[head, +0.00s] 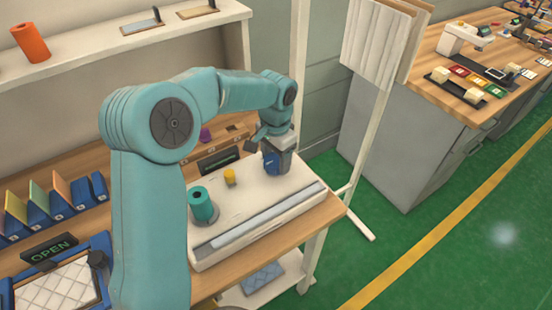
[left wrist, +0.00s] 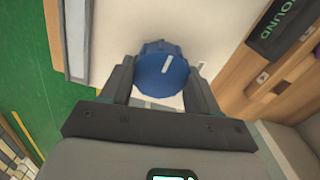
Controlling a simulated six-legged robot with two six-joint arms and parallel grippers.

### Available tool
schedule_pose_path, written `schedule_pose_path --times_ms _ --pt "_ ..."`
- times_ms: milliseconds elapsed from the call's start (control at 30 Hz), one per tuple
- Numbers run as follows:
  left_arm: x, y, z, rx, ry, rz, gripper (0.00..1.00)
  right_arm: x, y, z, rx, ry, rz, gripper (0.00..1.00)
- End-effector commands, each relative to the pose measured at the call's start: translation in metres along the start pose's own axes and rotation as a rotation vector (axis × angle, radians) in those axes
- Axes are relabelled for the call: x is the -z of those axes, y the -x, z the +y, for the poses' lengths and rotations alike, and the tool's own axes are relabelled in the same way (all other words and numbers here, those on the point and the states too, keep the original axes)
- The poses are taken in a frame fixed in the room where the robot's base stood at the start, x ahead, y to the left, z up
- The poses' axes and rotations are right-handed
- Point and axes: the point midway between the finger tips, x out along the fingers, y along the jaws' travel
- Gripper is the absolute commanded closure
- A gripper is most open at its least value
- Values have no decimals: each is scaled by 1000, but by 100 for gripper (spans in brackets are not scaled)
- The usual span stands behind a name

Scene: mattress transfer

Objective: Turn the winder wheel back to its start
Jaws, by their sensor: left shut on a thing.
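The winder wheel (left wrist: 162,70) is a blue ribbed knob with a white mark on its face, on the cream winder body (head: 245,205). In the left wrist view it sits between the two dark fingers of my left gripper (left wrist: 160,85), which is shut on it. In the head view my left gripper (head: 272,150) reaches down over the right end of the winder and mostly hides the wheel. A teal spool (head: 203,205) stands at the winder's left end, with a small yellow knob (head: 229,177) beyond it. My right gripper is in neither view.
The winder stands on a wooden bench (head: 325,212). A dark display (left wrist: 275,32) reading "WOUND" lies beside it. An "OPEN" sign (head: 49,250) and a row of coloured cards (head: 55,195) are at left. A pale stand (head: 375,125) rises past the bench's right end; green floor lies beyond.

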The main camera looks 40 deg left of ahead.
Motion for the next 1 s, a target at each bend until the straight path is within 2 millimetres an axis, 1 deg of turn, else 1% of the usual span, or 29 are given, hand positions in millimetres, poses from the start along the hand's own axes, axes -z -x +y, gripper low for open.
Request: schedule_pose_path --times_ms 1000 --pt "0 0 -1 0 963 2 70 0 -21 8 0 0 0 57"
